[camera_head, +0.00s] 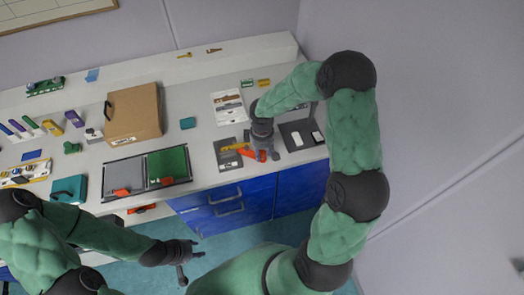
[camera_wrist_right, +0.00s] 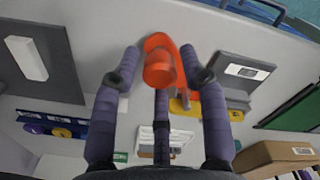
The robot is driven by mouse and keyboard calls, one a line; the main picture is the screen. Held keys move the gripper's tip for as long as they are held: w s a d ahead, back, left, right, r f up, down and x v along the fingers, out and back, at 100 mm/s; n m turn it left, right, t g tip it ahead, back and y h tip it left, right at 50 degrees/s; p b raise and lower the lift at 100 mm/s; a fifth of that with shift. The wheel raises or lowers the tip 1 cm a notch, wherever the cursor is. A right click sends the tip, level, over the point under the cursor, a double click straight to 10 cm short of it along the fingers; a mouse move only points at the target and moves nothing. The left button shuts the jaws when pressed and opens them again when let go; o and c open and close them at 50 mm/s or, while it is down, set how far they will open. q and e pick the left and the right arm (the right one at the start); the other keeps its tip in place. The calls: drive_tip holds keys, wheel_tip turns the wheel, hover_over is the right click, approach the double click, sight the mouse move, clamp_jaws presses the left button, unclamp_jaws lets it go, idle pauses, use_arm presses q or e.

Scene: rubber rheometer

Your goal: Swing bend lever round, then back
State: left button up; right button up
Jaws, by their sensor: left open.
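The bend lever is orange-red and shows in the head view (camera_head: 258,156) near the front edge of the bench. In the right wrist view its round knob and arm (camera_wrist_right: 160,66) lie between my right gripper's fingers (camera_wrist_right: 163,62). Those fingers stand apart on both sides of the knob, with narrow gaps visible. A yellow part (camera_wrist_right: 190,106) is beside the lever, on a grey plate. In the head view my right gripper (camera_head: 264,149) points down over the lever and partly hides it. My left gripper (camera_head: 190,266) is open and empty, over the floor in front of the bench.
A grey plate with a white block (camera_head: 296,138) stands right of the lever. A tray with grey and green panels (camera_head: 119,170) lies to the left, a brown case (camera_head: 133,113) behind it. A printed sheet (camera_head: 228,105) lies behind the lever. Blue drawers (camera_head: 228,208) are below.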

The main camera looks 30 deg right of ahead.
clamp_jaws()
drive_tip(key=shift+w+d+r+n+p, duration=0.15)
drive_tip(key=shift+w+d+n+p, duration=0.95)
drive_tip(key=shift+n, duration=0.3)
drive_tip(key=w+d+n+p, duration=0.1)
drive_tip(key=w+n, duration=0.1)
drive_tip(key=w+d+n+p, duration=0.1)
drive_tip(key=w+n, duration=0.1)
drive_tip(key=shift+d+n, duration=0.2)
drive_tip(key=shift+n, duration=0.1)
drive_tip(key=w+n, duration=0.3)
drive_tip(key=w+n+p, duration=0.1)
drive_tip(key=w+n, duration=0.1)
drive_tip(key=shift+w+d, duration=0.1)
drive_tip(key=shift+d, duration=0.2)
drive_tip(key=shift+w+a+n, duration=0.15)
drive_tip(key=shift+w+n, duration=0.5)
drive_tip(key=shift+n, duration=0.05)
drive_tip(key=shift+w+a+n, duration=0.15)
drive_tip(key=shift+w+n, duration=0.5)
drive_tip(key=shift+n, duration=0.05)
